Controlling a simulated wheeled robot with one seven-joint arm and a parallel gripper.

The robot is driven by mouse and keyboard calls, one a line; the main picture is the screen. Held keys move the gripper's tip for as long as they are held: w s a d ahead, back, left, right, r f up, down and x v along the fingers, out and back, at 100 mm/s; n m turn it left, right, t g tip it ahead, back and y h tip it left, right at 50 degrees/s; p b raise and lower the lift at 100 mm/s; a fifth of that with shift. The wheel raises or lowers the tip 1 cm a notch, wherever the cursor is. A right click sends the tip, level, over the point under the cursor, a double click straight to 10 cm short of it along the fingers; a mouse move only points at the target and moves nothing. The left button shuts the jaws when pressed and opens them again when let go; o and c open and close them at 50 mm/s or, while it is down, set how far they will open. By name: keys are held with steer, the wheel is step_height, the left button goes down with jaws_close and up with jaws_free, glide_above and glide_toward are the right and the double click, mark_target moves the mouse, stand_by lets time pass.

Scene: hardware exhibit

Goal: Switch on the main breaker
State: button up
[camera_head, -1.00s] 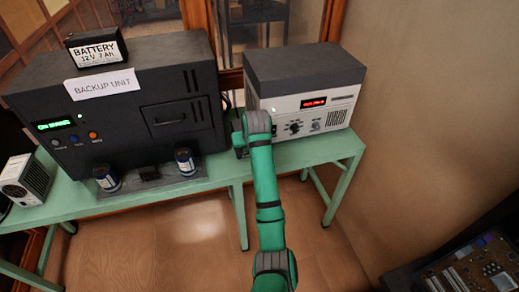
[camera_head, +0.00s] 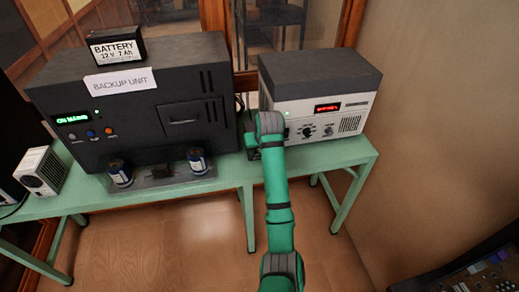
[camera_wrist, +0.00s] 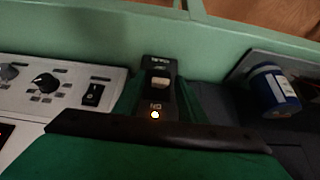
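The main breaker appears to be a narrow black switch box (camera_wrist: 160,68) with a pale toggle (camera_wrist: 159,84) and a lit yellowish lamp, standing between the white-fronted unit and the dark unit in the wrist view. Its lettering is upside down there, with "ON" beside the lamp. In the head view my green arm hides most of that place. My gripper (camera_head: 253,145) is at the gap between the two units, mostly hidden behind my wrist. A dark bar, probably part of my gripper, crosses in front of the breaker in the wrist view. Finger opening and contact cannot be made out.
The dark backup unit (camera_head: 140,110), its display reading "ON MAINS", stands left. The white-fronted unit (camera_head: 325,120) with knobs and red display stands right. A battery (camera_head: 116,48) sits on top; blue cans (camera_head: 119,173) stand in front. The green table (camera_head: 340,152) carries these.

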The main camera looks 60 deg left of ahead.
steer(key=v, duration=1)
steer(key=shift+r, duration=0.2)
steer(key=shift+d+f, duration=0.1)
steer(key=shift+d, duration=0.05)
